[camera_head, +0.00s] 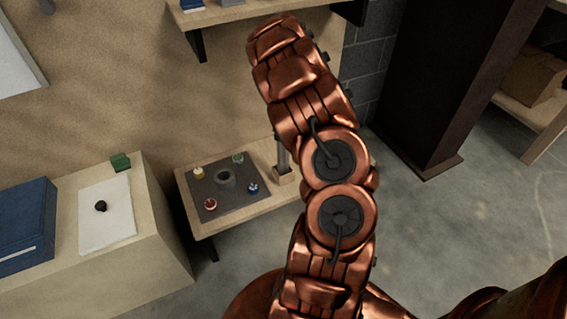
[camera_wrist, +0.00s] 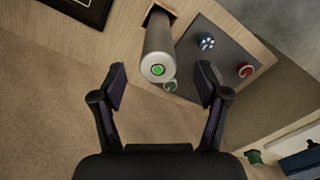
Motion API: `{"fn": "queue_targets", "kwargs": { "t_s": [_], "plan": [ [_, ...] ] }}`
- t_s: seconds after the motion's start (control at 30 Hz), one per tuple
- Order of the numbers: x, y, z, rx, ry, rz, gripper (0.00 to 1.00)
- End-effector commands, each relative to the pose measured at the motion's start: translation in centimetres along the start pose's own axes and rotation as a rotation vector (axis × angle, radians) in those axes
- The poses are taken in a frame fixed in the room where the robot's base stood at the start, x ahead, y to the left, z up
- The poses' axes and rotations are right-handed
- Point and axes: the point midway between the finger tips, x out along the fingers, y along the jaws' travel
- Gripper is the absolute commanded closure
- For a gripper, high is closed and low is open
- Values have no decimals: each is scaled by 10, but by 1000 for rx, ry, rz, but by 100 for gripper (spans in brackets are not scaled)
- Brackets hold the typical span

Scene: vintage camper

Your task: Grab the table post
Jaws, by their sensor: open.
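The table post is a grey cylinder with a green dot on its end face. In the wrist view the post (camera_wrist: 159,45) stands out of a square wooden socket, its end towards me. My gripper (camera_wrist: 161,75) is open and empty. Its two dark fingers are spread to the left and right of the post's end, with a gap on each side. In the head view the post (camera_head: 282,155) rises from a wooden block on the small table (camera_head: 245,212), close beside my copper arm, which partly covers that area. My gripper cannot be made out there.
A dark grey board (camera_head: 216,205) with several coloured knobs and a dark ring lies on the small table beside the post. A wooden bench (camera_head: 150,262) with a white sheet and blue case stands left. A wall shelf (camera_head: 250,14) is above; a dark column (camera_head: 440,80) stands right.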

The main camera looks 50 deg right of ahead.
Motion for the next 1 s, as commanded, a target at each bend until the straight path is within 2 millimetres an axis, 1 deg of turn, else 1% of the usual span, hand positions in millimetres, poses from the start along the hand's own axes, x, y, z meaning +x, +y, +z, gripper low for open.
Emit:
{"fn": "queue_targets", "kwargs": {
  "t_s": [0.03, 0.3, 0.47, 0.8, 1.0],
  "plan": [
    [6, 2, 0, -3, 2, -3, 26],
    [30, 2, 0, -7, 2, -5, 26],
    [40, 3, -1, -5, 3, -3, 26],
    [78, 3, -6, -7, 4, -3, 26],
    [84, 3, -6, -6, 5, -2, 26]
  ]
}}
